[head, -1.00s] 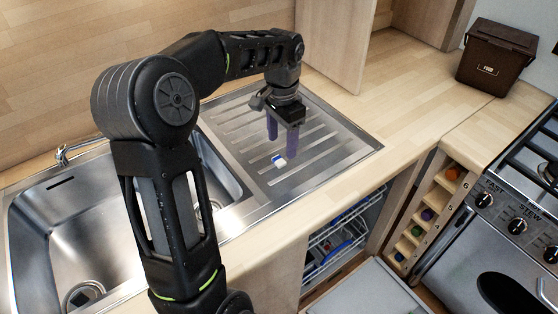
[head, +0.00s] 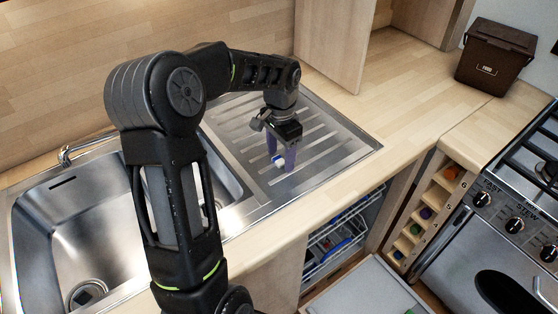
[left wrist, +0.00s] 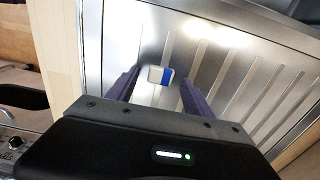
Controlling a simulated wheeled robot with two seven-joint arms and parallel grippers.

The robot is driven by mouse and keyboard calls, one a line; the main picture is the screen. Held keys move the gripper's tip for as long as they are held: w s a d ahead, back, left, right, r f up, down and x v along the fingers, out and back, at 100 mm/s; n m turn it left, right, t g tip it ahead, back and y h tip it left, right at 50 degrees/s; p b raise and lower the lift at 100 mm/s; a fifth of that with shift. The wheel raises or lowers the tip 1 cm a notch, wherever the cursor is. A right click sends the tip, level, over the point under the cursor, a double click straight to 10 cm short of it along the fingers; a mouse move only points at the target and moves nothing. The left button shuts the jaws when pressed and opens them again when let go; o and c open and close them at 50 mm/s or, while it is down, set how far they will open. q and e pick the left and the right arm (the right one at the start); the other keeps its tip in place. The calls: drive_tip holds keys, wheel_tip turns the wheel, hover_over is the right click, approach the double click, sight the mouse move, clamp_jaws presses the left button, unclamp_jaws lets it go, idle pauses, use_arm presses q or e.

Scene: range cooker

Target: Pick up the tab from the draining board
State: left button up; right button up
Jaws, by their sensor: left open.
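The tab (head: 278,161) is a small white and blue block on the steel draining board (head: 338,158). In the left wrist view the tab (left wrist: 160,75) shows between the tips of my two purple fingers, with a gap on each side. My left gripper (head: 281,163) is open and points down at the board, its fingers on either side of the tab in the picture. I cannot tell exactly how high the fingertips are above the steel. My right gripper is not in view.
The sink bowl (head: 85,235) lies left of the draining board. An upright wooden panel (head: 333,40) stands behind it. A brown food caddy (head: 495,57) is on the worktop at the back right. Below the front edge is an open dishwasher rack (head: 340,235); the cooker (head: 515,230) is at the right.

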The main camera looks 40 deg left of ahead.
use_arm(q)
drive_tip(key=shift+c, duration=0.2)
clamp_jaws()
idle(0.4)
